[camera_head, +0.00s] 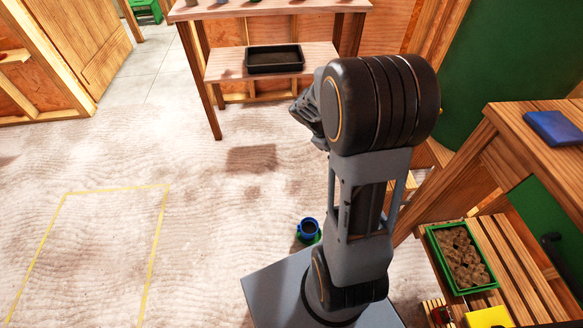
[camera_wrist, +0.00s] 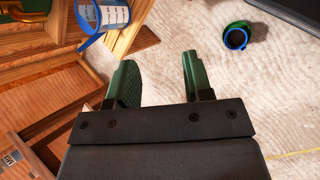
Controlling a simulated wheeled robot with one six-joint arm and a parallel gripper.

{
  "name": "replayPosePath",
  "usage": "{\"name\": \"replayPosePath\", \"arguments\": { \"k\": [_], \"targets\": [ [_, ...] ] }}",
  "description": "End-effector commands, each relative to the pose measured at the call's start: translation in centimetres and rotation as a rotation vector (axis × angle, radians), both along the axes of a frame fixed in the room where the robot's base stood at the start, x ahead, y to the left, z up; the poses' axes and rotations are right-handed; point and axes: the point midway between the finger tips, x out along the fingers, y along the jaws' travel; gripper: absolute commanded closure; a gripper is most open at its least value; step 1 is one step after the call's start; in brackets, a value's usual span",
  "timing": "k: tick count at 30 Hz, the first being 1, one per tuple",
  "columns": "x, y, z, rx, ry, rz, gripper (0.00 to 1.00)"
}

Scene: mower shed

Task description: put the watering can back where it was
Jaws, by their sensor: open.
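My gripper (camera_wrist: 158,72) is open in the wrist view, with its two green fingers apart and only pale floor showing between them. A blue container with white labels (camera_wrist: 114,14) is cut off by the top edge, up and left of the fingers. A blue bar, perhaps a spout, slants from it, so it may be the watering can. It is apart from my fingers, near wooden boards. In the head view my arm hides most of my gripper, and I cannot make out a watering can there.
A blue cup (camera_head: 308,227) on a green saucer stands on the floor near my base. A black tray (camera_head: 274,59) lies on the bench's lower shelf. A green crate (camera_head: 432,245) stands at right. Yellow tape (camera_head: 152,250) outlines clear floor at left.

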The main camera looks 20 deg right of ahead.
Motion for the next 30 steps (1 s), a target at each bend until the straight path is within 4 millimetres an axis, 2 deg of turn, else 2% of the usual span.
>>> {"name": "replayPosePath", "arguments": {
  "k": [1, 6, 9, 12, 15, 18, 30],
  "targets": [
    [-0.6, 2.8, 1.6, 0.055, -0.099, -0.041, 0.54],
    [-3.1, 10.7, 4.3, 0.274, -0.347, -0.189, 0.54],
    [-4.4, 14.2, 5.4, 0.390, -0.445, -0.251, 0.54],
    [-5.4, 16.6, 6.1, 0.484, -0.510, -0.300, 0.54],
    [-6.1, 18.2, 6.5, 0.547, -0.549, -0.331, 0.54],
    [-6.4, 18.8, 6.8, 0.584, -0.570, -0.349, 0.54],
    [-6.5, 19.1, 6.9, 0.596, -0.575, -0.356, 0.54]
  ]
}}
